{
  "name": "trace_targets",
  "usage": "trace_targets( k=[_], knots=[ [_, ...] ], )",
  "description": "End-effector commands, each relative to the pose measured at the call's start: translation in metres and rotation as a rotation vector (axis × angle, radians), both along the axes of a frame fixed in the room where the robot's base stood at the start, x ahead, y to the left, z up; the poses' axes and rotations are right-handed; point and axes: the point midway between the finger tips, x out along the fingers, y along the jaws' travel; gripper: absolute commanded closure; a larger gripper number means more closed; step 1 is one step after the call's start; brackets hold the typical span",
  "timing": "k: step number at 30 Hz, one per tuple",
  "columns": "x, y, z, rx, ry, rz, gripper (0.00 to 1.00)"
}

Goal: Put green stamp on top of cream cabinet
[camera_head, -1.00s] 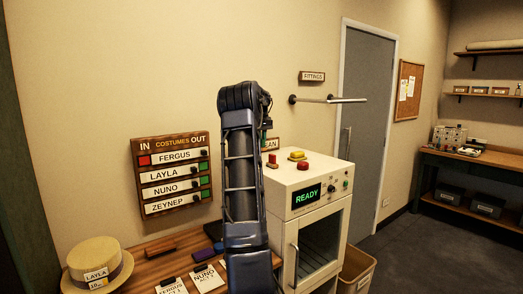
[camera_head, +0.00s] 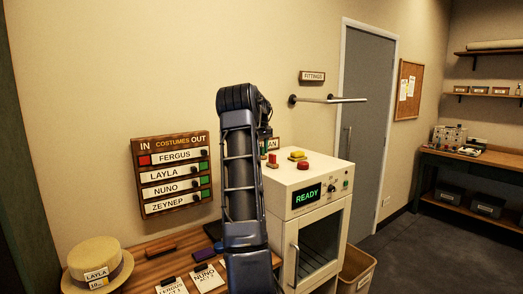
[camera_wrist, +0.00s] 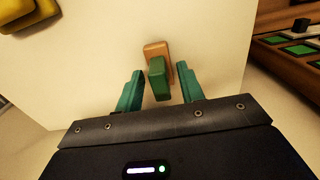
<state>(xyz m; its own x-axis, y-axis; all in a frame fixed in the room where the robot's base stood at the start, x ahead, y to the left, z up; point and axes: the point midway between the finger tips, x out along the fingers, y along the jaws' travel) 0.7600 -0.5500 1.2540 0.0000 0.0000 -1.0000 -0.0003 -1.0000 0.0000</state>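The green stamp (camera_wrist: 157,78), a green handle on a wooden base, shows in the wrist view against the pale top of the cream cabinet (camera_wrist: 90,80). My gripper (camera_wrist: 160,88) is open, its teal fingers on either side of the handle with a small gap at each side. The base seems to rest on the pale surface, but contact is hard to tell. In the head view the cream cabinet (camera_head: 323,175) stands right of my arm, its display reading READY. My arm hides the stamp and most of my gripper there.
The costumes board (camera_head: 172,172) hangs on the wall at left. A straw hat (camera_head: 97,264) sits on the wooden table (camera_head: 150,262). A wall rail (camera_head: 330,99) is above the cabinet.

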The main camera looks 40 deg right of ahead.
Motion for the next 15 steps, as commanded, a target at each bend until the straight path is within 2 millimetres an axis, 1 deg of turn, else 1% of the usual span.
trace_targets(
  k=[9,11,15],
  knots=[
    [0.000,0.000,0.003,0.000,0.000,0.000,0.62],
    [0.000,0.000,0.007,0.000,0.000,0.000,0.62],
    [0.000,-0.001,0.026,-0.001,-0.001,0.000,0.62]
  ],
)
